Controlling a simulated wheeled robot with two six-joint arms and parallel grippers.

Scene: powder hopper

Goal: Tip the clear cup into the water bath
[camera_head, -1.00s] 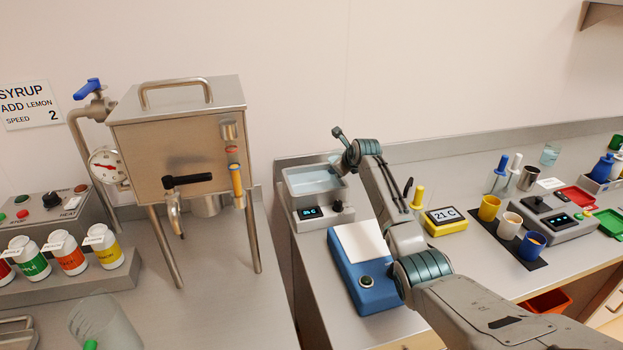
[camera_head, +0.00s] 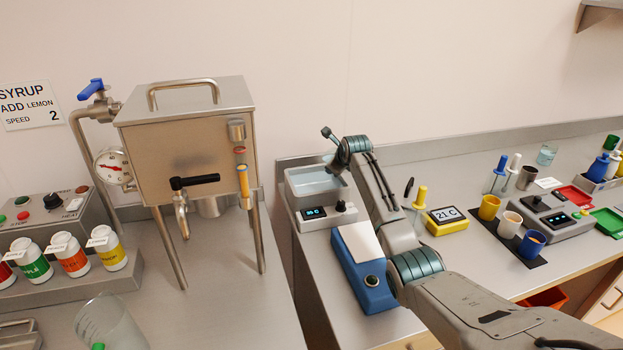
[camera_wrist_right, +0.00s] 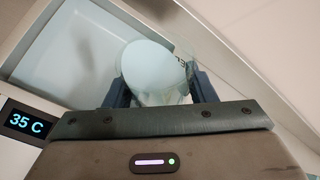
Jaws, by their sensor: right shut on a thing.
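The water bath (camera_head: 294,194) is a steel-rimmed basin with pale blue water and a display on its front. It also shows in the right wrist view (camera_wrist_right: 52,62), where its display reads 35 C. My right gripper (camera_wrist_right: 160,84) is shut on the clear cup (camera_wrist_right: 150,62), with a finger on each side of it. The cup is see-through with dark marks on its wall, and it overlaps the water in the wrist view. I cannot tell its exact tilt or whether liquid is leaving it. My left gripper is out of view.
A blue device (camera_head: 364,275) with a white top stands in front of the bath. A yellow 21 C display (camera_head: 446,220) and several coloured cups are to the right. A steel hopper (camera_head: 190,140) stands left, with a clear beaker (camera_head: 105,325) below it.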

